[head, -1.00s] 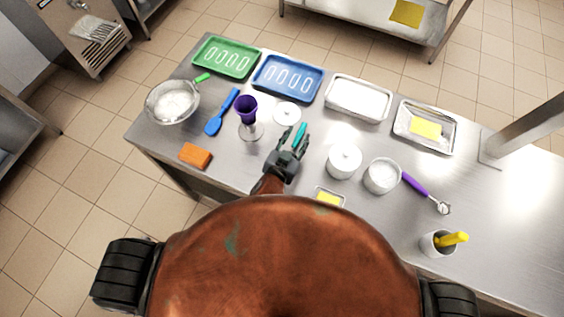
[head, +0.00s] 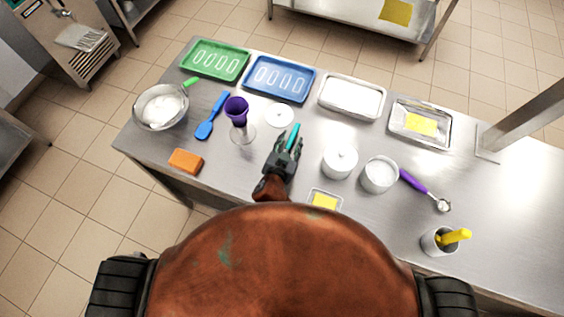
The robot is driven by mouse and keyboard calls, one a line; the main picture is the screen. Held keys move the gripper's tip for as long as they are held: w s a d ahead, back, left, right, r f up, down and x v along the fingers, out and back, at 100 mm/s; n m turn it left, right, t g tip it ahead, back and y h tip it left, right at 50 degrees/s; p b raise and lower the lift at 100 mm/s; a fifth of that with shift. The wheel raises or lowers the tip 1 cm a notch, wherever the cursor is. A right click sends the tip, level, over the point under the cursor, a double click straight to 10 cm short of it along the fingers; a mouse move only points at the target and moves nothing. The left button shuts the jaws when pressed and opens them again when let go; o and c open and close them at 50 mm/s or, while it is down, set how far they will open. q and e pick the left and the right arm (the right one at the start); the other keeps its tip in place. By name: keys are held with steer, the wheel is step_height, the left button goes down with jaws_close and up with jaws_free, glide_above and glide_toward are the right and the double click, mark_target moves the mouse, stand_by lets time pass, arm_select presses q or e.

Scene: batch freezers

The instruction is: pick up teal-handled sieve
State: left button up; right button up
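The teal handle (head: 294,136) of the sieve shows in the head view near the middle of the steel table. The sieve's mesh end cannot be made out and seems hidden by the gripper. My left gripper (head: 286,146) is over the table with its dark fingers close together on both sides of the teal handle. It looks shut on the handle. My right gripper is not in the view.
A purple cup (head: 237,112) on a clear stem and a white disc (head: 279,115) stand close behind and left. A white lidded pot (head: 339,161) and a white tub (head: 379,175) are close on the right. A yellow-filled dish (head: 324,200) lies in front.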

arm_select(q)
steer(key=shift+c, duration=0.7)
jaws_close()
steer(key=shift+r, duration=0.1)
